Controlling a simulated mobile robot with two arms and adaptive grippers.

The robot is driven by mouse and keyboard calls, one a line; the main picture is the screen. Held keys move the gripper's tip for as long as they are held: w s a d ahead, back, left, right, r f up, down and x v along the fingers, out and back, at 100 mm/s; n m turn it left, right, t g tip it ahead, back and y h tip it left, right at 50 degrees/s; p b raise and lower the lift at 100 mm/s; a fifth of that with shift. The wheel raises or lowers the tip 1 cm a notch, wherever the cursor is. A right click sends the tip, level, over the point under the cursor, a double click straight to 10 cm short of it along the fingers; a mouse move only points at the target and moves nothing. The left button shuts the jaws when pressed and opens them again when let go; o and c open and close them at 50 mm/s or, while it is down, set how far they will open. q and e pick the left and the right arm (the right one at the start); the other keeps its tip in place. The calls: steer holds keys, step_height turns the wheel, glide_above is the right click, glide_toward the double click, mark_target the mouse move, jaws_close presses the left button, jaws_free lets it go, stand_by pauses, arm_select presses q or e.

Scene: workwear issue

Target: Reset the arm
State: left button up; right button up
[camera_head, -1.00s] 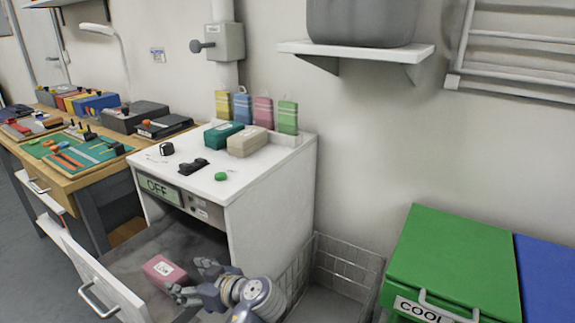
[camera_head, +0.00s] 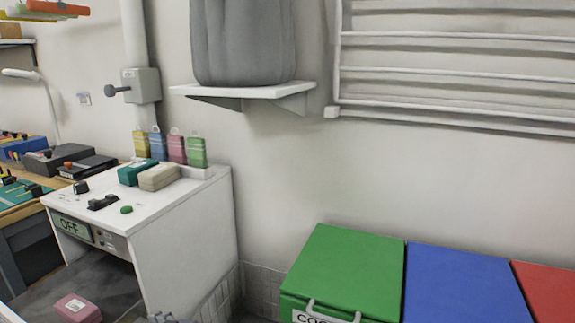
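One of my grippers (camera_head: 165,319) barely shows at the bottom edge of the head view, below the white cabinet and right of the pink box. Only its top is in the picture, so I cannot tell which arm it belongs to or whether it is open. The pink box (camera_head: 76,308) with a white label lies in the cabinet's open lower compartment, apart from that gripper. My other gripper is out of view.
The white cabinet (camera_head: 183,232) has an "OFF" display and small boxes on top. A wire basket (camera_head: 218,300) stands beside it. Green (camera_head: 345,262), blue (camera_head: 462,285) and red (camera_head: 548,292) lidded bins stand at right. A wall shelf (camera_head: 245,91) holds a grey container.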

arm_select(q)
steer(key=s+d+f+m+h, duration=0.25)
steer(key=f+m, duration=0.25)
steer(key=f, duration=0.6)
steer(key=s+d+f+m+h, duration=0.1)
steer(key=s+f+m+h, duration=0.25)
steer(key=f, duration=0.75)
steer(key=s+d+f+m+g+h, duration=0.1)
steer(key=s+d+f+m+h, duration=0.1)
steer(key=s+f, duration=0.4)
steer(key=s+d+f+m+g+h, duration=0.1)
steer(key=s+d+f+m+h, duration=0.15)
steer(key=s+f, duration=0.35)
steer(key=s+d+f+m+g+h, duration=0.1)
steer(key=s+d+f+m+h, duration=0.1)
steer(key=s+f, duration=0.6)
steer(key=s+a+r+p, duration=0.1)
steer(key=s+p, duration=0.6)
steer(key=s, duration=0.2)
steer(key=s+a+r+g+p, duration=0.1)
steer(key=s+a+p, duration=0.1)
steer(key=s+p, duration=0.6)
steer(key=shift+s+m+p, duration=0.3)
steer(key=shift+s, duration=0.85)
arm_select(e)
steer(key=s+d+r+g, duration=0.1)
steer(key=s+d, duration=0.1)
steer(key=s, duration=1.4)
steer(key=shift+d, duration=0.3)
